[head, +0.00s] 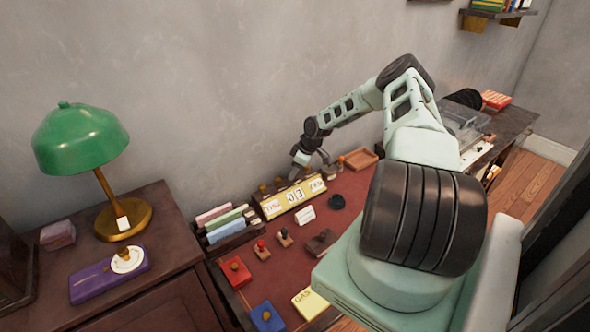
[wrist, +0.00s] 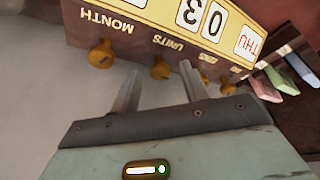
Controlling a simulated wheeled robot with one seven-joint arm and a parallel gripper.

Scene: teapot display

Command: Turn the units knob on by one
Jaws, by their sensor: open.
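The brass units knob (wrist: 160,69) stands out beside the UNITS label. My gripper (wrist: 158,76) is open, with one finger on each side of the units knob; I cannot tell whether either finger touches it. In the head view my gripper (head: 312,158) is above and behind the calendar's right half.
The month knob (wrist: 102,54) is left of my fingers in the wrist view; the tens knob is largely hidden by the right finger. A card rack (head: 228,226) stands left of the calendar. A wooden tray (head: 360,159) and black dish (head: 337,202) lie to the right.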

